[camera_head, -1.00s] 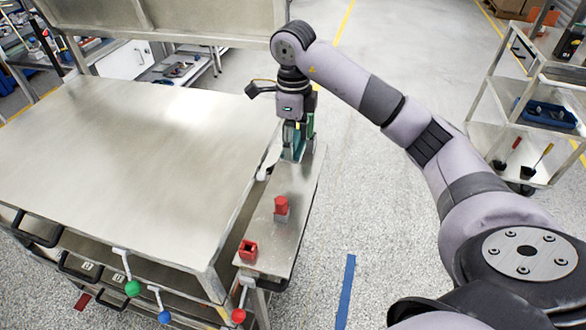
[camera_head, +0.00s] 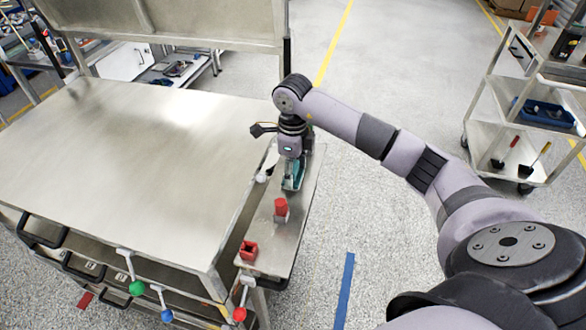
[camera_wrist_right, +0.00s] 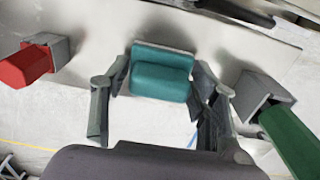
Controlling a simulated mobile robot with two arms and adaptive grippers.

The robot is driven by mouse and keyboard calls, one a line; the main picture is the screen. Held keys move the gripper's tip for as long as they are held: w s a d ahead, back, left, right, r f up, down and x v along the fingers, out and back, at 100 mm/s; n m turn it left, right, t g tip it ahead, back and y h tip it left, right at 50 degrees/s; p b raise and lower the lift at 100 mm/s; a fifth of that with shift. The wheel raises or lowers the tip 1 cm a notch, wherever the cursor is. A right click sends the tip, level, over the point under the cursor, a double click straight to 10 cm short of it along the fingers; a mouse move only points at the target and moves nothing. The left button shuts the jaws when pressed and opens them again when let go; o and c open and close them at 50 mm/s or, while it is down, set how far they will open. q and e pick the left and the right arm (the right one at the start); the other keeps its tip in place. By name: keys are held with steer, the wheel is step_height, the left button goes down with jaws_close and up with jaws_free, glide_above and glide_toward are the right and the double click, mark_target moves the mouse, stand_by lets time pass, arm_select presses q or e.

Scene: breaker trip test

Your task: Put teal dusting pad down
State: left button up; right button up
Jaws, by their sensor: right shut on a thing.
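The teal dusting pad (camera_wrist_right: 160,82) is between the two fingers of my right gripper (camera_wrist_right: 158,90) in the right wrist view. It also shows as a small teal shape (camera_head: 292,184) in the head view. My right gripper (camera_head: 293,170) points down over the far part of the narrow metal side shelf (camera_head: 272,240), shut on the pad. The pad is very low over the shelf; I cannot tell whether its underside touches. My left gripper is not in view.
A red piece in a grey holder (camera_head: 281,207) and a hollow red block (camera_head: 248,251) stand nearer on the shelf. In the wrist view a green piece (camera_wrist_right: 290,142) is at the right. The large metal tabletop (camera_head: 130,160) is clear. A cart (camera_head: 530,110) stands right.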

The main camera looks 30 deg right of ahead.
steer(key=o, duration=1.1)
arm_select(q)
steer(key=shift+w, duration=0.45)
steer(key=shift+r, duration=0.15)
arm_select(e)
steer(key=shift+r, duration=0.1)
steer(key=shift+r, duration=0.3)
step_height(320, 180, up, 10)
steer(key=shift+f+b, duration=0.1)
steer(key=shift+b, duration=1)
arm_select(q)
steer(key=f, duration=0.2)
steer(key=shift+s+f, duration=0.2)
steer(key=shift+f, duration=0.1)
arm_select(e)
steer(key=shift+r, duration=0.8)
steer(key=shift+s+f, duration=0.1)
